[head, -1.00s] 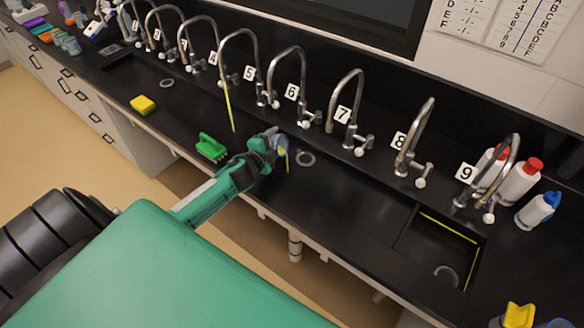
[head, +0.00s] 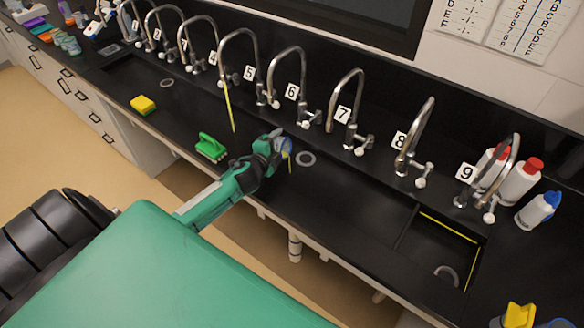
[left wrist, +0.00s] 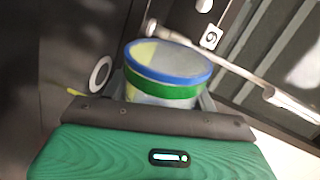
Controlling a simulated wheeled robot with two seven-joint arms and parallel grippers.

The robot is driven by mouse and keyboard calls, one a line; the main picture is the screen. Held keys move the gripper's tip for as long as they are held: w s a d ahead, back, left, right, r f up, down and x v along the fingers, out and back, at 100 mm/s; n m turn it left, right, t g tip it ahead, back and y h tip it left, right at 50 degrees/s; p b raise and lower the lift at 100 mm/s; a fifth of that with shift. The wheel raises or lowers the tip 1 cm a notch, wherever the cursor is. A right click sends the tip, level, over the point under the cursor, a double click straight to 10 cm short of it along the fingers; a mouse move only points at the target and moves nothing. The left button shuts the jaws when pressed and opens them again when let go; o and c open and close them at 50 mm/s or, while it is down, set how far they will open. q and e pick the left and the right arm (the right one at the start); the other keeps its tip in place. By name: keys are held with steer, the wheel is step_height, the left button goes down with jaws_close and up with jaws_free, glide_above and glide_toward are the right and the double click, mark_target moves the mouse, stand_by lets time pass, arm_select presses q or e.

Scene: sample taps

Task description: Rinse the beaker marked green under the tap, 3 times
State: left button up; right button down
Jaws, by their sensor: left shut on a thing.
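The beaker (left wrist: 165,78) has a blue rim and a green band and shows large in the left wrist view. In the head view the beaker (head: 285,146) is small and partly hidden by my left gripper (head: 273,147), which is shut on it over the black sink. I cannot tell how far it is tilted. A thin yellow streak shows just below it. The tap marked 6 (head: 287,52) and the tap marked 7 (head: 347,82) stand behind it. No water is clearly visible under their spouts. My right gripper is not in view.
A drain ring (head: 306,158) lies right of the beaker. A green brush (head: 210,147) and a yellow sponge (head: 143,105) lie on the front ledge. A yellow line (head: 229,107) shows below the tap marked 5. White bottles (head: 519,181) stand at the right.

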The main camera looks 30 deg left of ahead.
arm_select(q)
steer(key=shift+d+f+m+y, duration=0.3)
steer(key=shift+f+m, duration=0.15)
steer(key=shift+m, duration=0.35)
stand_by(0.7)
steer(key=shift+w+d+r+m, duration=0.1)
steer(key=shift+r+m, duration=0.05)
steer(key=shift+m, duration=0.15)
stand_by(0.4)
